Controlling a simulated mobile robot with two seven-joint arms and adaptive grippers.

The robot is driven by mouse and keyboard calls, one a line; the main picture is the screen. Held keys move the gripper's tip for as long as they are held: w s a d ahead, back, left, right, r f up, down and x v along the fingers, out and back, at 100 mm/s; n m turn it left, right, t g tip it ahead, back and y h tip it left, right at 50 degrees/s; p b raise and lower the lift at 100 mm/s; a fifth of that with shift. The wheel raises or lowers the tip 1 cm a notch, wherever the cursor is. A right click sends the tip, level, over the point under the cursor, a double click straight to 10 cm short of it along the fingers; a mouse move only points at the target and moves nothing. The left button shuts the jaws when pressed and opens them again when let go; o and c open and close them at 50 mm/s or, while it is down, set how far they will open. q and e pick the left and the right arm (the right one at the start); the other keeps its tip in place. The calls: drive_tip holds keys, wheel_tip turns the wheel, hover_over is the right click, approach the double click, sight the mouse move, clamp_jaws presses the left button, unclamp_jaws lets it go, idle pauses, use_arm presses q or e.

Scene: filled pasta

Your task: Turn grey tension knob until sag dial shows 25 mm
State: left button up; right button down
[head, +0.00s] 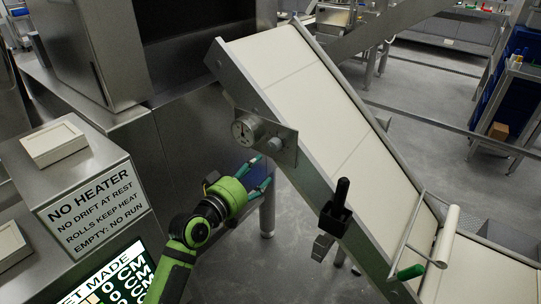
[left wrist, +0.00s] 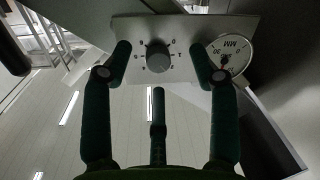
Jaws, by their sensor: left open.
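The grey tension knob (head: 275,144) sits on a metal plate on the side of the inclined conveyor. It shows face-on in the left wrist view (left wrist: 158,55), with marks around it. My left gripper (head: 260,175) is open, just below and short of the knob. Its dark green fingers (left wrist: 159,62) spread around the knob's outline without visible contact.
The cream conveyor belt (head: 315,90) slopes down to the right, with a black handle (head: 341,192) on its side rail. A steel cabinet with a "NO HEATER" sign (head: 95,200) stands at the left. Grey floor (head: 300,240) is open below the conveyor.

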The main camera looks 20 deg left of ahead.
sight(272, 148)
use_arm(q)
drive_tip(key=w+r, duration=0.1)
drive_tip(key=w, duration=0.1)
drive_tip(key=w+d+r+p, duration=0.1)
drive_tip(key=w, duration=0.1)
drive_tip(key=w+d+r, duration=0.1)
drive_tip(key=w, duration=0.1)
drive_tip(key=shift+w+d, duration=0.1)
drive_tip(key=shift+w, duration=0.15)
drive_tip(key=c, duration=1.2)
